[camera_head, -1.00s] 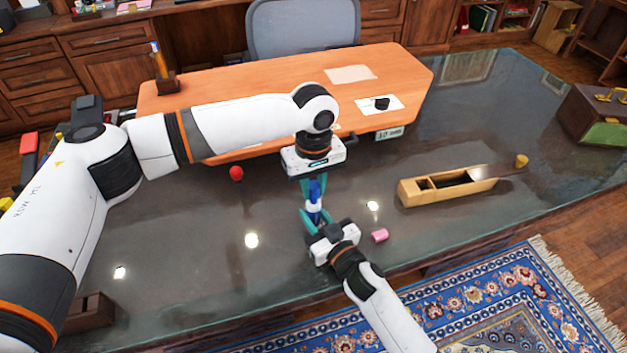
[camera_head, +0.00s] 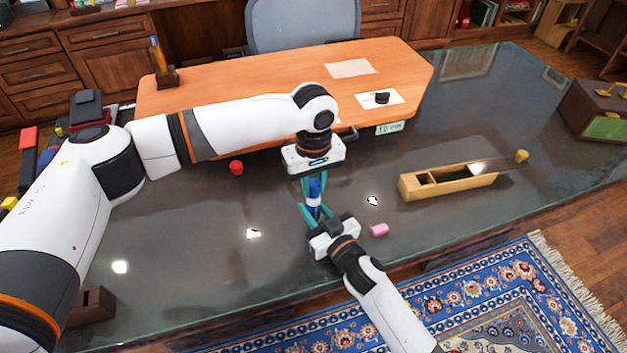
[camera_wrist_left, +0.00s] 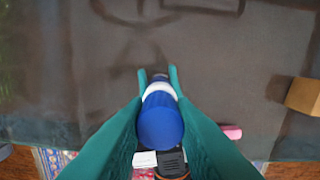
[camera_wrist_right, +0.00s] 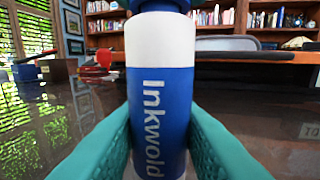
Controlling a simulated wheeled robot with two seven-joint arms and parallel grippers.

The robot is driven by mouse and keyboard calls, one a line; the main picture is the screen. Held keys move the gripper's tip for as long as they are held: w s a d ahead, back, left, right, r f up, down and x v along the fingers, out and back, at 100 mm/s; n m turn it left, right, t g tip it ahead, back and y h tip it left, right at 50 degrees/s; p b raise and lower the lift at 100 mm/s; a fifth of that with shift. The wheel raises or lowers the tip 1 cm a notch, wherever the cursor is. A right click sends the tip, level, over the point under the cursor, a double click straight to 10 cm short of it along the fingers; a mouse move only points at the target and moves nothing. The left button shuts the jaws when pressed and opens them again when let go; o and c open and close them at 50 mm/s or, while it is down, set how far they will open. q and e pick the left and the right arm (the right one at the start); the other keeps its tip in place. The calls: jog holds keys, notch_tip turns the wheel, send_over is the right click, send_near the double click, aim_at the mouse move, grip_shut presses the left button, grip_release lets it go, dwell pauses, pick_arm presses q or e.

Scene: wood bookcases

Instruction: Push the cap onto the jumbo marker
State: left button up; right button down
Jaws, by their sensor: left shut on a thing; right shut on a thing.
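The jumbo marker stands upright above the desk, with a blue body lettered "Inkwold" and a white upper band, as the right wrist view shows (camera_wrist_right: 160,100). In the head view it is small and partly hidden by the fingers (camera_head: 314,207). My right gripper (camera_head: 317,216) is shut on its body from the front edge side. My left gripper (camera_head: 313,190) points down from above, shut on the blue cap (camera_wrist_left: 160,122). The cap is in line over the white band. Its lower edge shows at the top of the right wrist view (camera_wrist_right: 160,5); I cannot tell whether it is fully seated.
A long wooden box (camera_head: 450,183) is farther right. A red ball (camera_head: 236,168) is to the left. The dark glossy desk (camera_head: 190,225) is otherwise mostly clear around the grippers.

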pick_arm(q)
jog(key=shift+f, duration=0.25)
jog(key=o, duration=1)
jog(key=shift+o, duration=0.2)
notch_tip(320, 180, up, 12)
pick_arm(e)
jog(key=c, duration=1)
grip_release()
jog(key=shift+c, duration=0.2)
